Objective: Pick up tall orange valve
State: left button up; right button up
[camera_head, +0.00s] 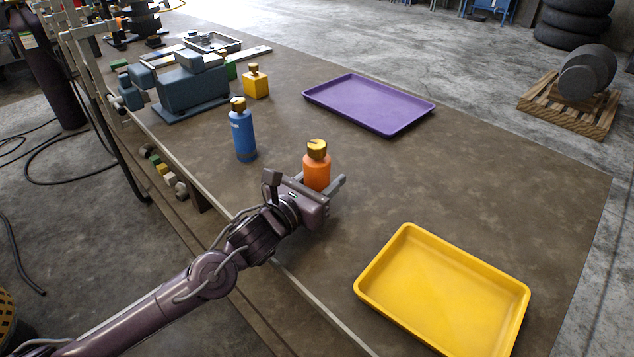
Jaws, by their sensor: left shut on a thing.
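The tall orange valve (317,172) has a brass-coloured top and stands upright near the front edge of the workbench. My left gripper (322,184) reaches in from the lower left and is shut on the orange valve, with a finger at each side of it. The lower part of the valve is hidden by the gripper, so I cannot tell whether it touches the bench. My right gripper is not in view.
A blue bottle-shaped part (243,132) stands left of the gripper. A purple tray (370,104) lies behind and a yellow tray (440,292) in front right, both empty. A yellow block (256,84) and a blue-grey vise (190,90) stand at back left.

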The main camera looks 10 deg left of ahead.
pick_arm(q)
jog(key=shift+r, duration=0.25)
